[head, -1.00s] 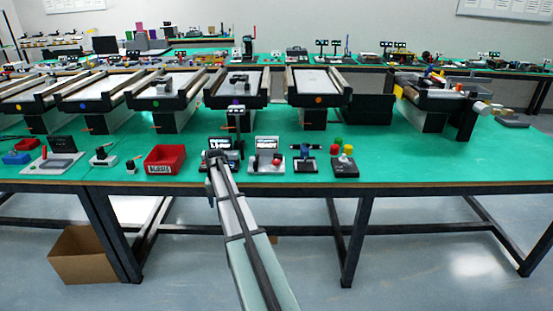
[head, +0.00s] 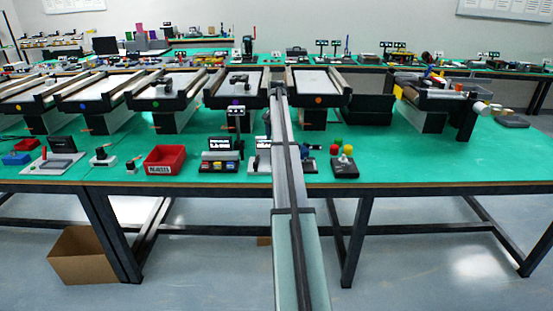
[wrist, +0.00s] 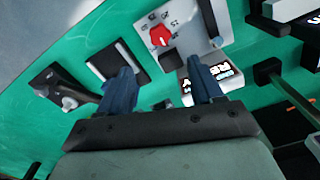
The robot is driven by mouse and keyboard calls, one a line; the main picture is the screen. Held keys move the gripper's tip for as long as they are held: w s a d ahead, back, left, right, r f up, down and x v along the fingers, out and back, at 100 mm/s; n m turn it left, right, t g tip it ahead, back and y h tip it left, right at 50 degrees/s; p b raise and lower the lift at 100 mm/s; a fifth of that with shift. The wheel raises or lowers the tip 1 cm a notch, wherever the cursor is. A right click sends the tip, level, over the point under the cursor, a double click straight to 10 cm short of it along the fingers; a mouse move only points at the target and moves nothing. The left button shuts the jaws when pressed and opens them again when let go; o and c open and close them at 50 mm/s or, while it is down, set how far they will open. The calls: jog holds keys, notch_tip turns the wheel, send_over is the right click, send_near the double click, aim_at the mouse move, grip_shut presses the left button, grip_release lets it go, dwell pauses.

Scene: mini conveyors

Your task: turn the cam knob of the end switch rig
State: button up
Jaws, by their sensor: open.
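A red pointer knob (wrist: 160,36) sits on a numbered dial on a pale panel in the wrist view. It looks like the cam knob, and the panel (wrist: 185,28) like the end switch rig, but I cannot be sure. A lit display (wrist: 222,76) adjoins the panel, partly behind a finger. In the head view this unit (head: 261,163) is largely hidden by my arm. My gripper (wrist: 160,65) is open, with two blue fingers apart and nothing seen held between them. The knob appears beyond the fingertips, between their lines and apart from them.
A dark block (wrist: 118,62) and a black lever-like device (wrist: 65,90) lie left in the wrist view. A red bin (head: 165,160), another display unit (head: 220,155) and a coloured-button box (head: 344,165) stand along the front. Conveyors (head: 235,88) are behind.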

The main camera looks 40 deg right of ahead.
notch_tip(320, 180, down, 11)
jog(key=shift+f, duration=0.15)
dwell(0.4)
jog(key=shift+c, duration=0.3)
jog(key=c, duration=1)
jog(key=shift+n, duration=0.4)
jog(key=n, duration=0.3)
jog(key=shift+w+a+n, duration=0.1)
jog(key=shift+n, duration=2.4)
